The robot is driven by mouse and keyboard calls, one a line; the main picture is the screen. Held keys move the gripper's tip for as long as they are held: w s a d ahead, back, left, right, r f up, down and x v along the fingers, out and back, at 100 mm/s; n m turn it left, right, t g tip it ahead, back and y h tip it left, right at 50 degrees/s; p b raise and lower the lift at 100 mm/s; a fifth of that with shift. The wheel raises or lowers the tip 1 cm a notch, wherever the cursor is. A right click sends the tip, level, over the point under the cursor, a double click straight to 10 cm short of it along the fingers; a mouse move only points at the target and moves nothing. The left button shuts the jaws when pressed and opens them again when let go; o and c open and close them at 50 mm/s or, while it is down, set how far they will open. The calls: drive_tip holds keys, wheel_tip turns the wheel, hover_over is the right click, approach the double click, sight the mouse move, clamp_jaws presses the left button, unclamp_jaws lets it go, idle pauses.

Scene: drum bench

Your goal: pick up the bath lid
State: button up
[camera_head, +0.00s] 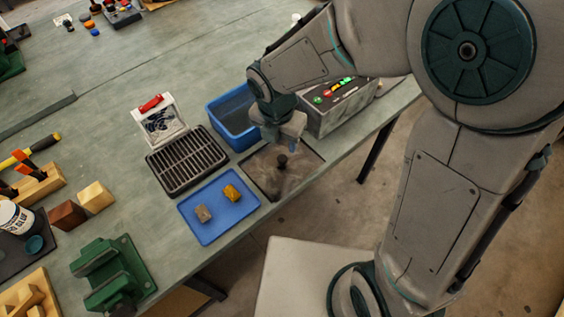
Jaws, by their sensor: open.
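The bath lid (290,181) looks like a grey-brown plate with a dark upright knob (282,161) at its middle. It lies flat near the front edge of the bench, between the blue tray and the control box. My gripper (282,145) points down just above and behind the knob. It is open and looks empty. A gap between the fingers and the knob is hard to judge. My gripper hides part of the lid's far side.
A blue tub (226,121) stands behind my gripper, and a grey box with coloured buttons (322,120) stands to the right. A blue tray (211,226) with two small blocks lies at the left front. A black slotted rack (186,161) is farther left.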

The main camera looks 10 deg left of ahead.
sight(282, 158)
wheel_tip(282, 158, down, 3)
drive_tip(key=shift+w+f, duration=0.1)
drive_tip(key=shift+w, duration=0.05)
drive_tip(key=shift+d+f, duration=0.1)
drive_tip(key=shift+f, duration=2.55)
clamp_jaws()
